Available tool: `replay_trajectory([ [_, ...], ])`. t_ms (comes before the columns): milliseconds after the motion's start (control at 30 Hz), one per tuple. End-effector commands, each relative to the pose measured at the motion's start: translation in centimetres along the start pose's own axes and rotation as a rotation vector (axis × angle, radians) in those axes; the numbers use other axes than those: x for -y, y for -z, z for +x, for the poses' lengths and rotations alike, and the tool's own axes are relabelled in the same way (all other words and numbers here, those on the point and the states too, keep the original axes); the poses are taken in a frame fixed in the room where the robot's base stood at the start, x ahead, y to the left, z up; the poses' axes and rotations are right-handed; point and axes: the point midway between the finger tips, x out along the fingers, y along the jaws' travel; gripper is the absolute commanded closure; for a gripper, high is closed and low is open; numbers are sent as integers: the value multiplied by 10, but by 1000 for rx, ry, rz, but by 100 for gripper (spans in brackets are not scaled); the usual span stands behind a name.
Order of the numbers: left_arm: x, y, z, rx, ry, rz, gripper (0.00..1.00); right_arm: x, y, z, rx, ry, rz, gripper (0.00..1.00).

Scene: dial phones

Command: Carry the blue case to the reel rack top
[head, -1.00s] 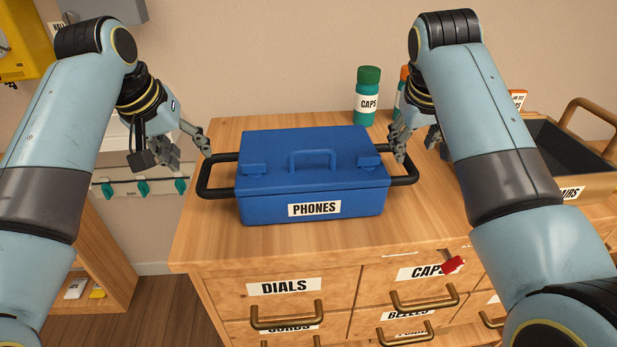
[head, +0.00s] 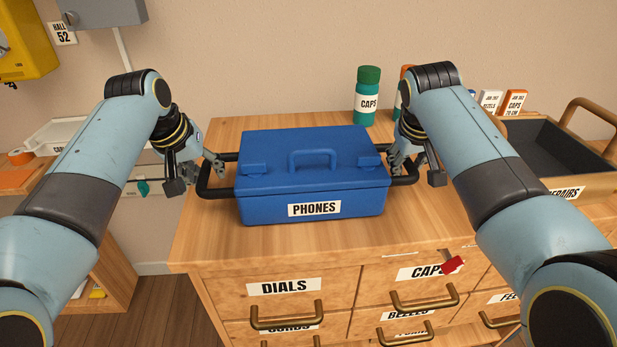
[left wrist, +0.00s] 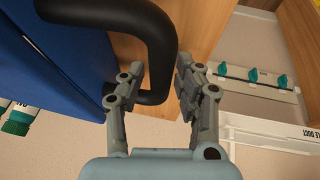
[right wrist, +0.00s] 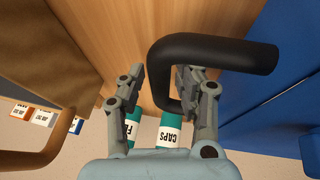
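The blue case (head: 313,168), labelled PHONES, sits flat on the wooden drawer cabinet, lid shut. It has a blue top handle (head: 314,155) and a black bar handle at each end. My left gripper (head: 208,168) is at the left black handle (head: 213,192); in the left wrist view its open fingers (left wrist: 157,90) stand either side of the bar (left wrist: 165,55). My right gripper (head: 405,162) is at the right handle; in the right wrist view its open fingers (right wrist: 160,80) straddle the bar (right wrist: 215,50), nearer one finger. I cannot identify the reel rack in these views.
Green CAPS bottle (head: 367,95) stands behind the case, with an orange-capped bottle partly hidden by my right arm. An open bin (head: 560,155) with a brown handle is at the right. Cabinet top (head: 210,235) is clear in front of the case. A white tray (head: 70,135) is far left.

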Motion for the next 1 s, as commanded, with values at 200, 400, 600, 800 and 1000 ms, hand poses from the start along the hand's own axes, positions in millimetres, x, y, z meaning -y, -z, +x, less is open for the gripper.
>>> replay_trajectory([
  [200,0,0,0,0,0,0,97,0,0,0,0,0,0,97],
  [400,0,0,0,0,0,0,100,0,0,0,0,0,0,100],
  [600,0,0,0,0,0,0,100,0,0,0,0,0,0,100],
  [800,-1,1,-1,-3,-1,1,100,0,2,-1,-3,-1,1,100],
  [1000,-2,5,-9,-4,-2,2,100,-2,5,-10,-5,-1,2,100],
])
